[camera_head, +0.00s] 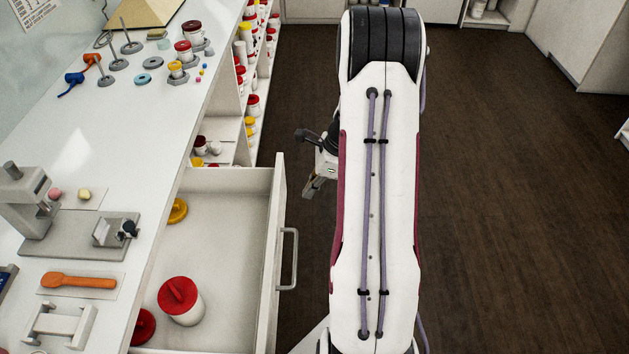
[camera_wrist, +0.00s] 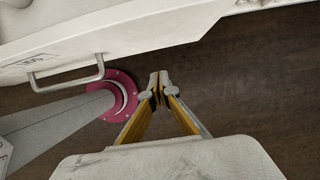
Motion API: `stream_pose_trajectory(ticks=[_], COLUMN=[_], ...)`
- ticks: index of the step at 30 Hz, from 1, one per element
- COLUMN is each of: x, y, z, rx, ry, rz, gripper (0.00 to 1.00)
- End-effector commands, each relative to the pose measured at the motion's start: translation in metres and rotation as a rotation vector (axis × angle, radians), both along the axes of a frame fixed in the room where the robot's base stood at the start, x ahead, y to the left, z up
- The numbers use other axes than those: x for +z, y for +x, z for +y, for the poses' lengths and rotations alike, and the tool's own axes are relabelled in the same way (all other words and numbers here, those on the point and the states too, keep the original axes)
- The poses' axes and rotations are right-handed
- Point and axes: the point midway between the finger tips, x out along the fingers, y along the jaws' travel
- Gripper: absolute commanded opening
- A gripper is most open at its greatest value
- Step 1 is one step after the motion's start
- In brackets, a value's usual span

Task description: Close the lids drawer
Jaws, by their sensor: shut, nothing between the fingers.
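The lids drawer (camera_head: 272,232) is pulled out from the counter in the head view, with its handle (camera_head: 289,258) on the right-facing front. Inside lie a jar with a red lid (camera_head: 181,300), a red lid (camera_head: 142,326) and a yellow lid (camera_head: 177,211). My gripper (camera_head: 308,192) is to the right of the drawer front, apart from it, partly hidden by my arm. In the wrist view, my gripper (camera_wrist: 158,78) is shut and empty over the floor. The drawer handle also shows there (camera_wrist: 66,73), to the left of the fingertips and not touching them.
The white counter (camera_head: 125,120) holds a press (camera_head: 30,205), an orange spoon (camera_head: 78,281) and several jars and weights. Open shelves (camera_head: 232,110) with jars lie beyond the drawer. The dark floor (camera_head: 510,200) on the right is clear.

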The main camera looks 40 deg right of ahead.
Motion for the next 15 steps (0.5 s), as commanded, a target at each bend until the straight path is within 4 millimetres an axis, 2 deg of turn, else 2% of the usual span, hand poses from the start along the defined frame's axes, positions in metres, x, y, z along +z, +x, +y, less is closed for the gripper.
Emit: stream_pose_trajectory(ticks=[6, 15], x=[-0.027, -0.026], y=[0.007, 0.030], z=[0.009, 0.030], rx=[0.000, 0.002], ry=[0.002, 0.000], rz=[0.002, 0.000], gripper=[0.00, 0.00])
